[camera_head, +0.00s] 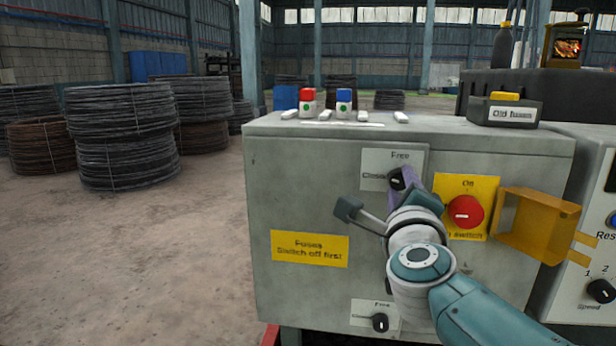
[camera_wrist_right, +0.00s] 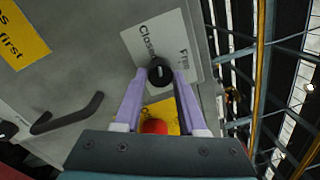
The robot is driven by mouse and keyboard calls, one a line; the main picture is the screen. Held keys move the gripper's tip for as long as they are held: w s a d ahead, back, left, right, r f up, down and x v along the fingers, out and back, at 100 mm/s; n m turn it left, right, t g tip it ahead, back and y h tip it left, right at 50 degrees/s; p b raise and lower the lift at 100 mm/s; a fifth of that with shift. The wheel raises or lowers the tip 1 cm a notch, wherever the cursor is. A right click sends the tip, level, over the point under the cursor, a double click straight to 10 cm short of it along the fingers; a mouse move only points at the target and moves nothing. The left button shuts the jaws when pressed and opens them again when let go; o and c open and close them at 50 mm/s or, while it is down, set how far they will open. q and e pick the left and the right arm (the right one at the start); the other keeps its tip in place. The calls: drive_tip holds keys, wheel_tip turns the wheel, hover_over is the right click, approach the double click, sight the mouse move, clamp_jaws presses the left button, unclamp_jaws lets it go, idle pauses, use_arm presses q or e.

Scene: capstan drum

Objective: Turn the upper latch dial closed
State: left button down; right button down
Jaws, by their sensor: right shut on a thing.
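The upper latch dial (camera_head: 396,180) is a small dark knob on a pale plate marked "Free" and "Closed" (camera_head: 375,160), high on the grey cabinet's front. My right gripper (camera_head: 404,183) is at it, with its arm coming from the lower right. In the right wrist view the purple fingers (camera_wrist_right: 160,76) are shut on the black dial (camera_wrist_right: 160,70), one on each side. The small white mark on the dial shows there, but I cannot tell which word it points to. The fingers partly hide the dial in the head view. My left gripper is not in view.
A red switch (camera_head: 465,211) on a yellow plate is close right of my gripper, with a yellow hinged cover (camera_head: 538,225) standing open. A dark handle (camera_head: 347,209) sticks out to the left. A lower dial (camera_head: 380,322) sits below. Free room lies left of the cabinet.

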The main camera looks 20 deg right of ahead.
drive_tip(key=shift+n+p, duration=0.35)
drive_tip(key=shift+n, duration=1.05)
drive_tip(key=shift+c, duration=2.4)
unclamp_jaws()
drive_tip(key=shift+s, duration=0.1)
drive_tip(key=shift+s+a, duration=0.15)
drive_tip(key=shift+s, duration=0.1)
drive_tip(key=p+v, duration=0.1)
drive_tip(key=v, duration=0.8)
drive_tip(key=shift+p, duration=0.35)
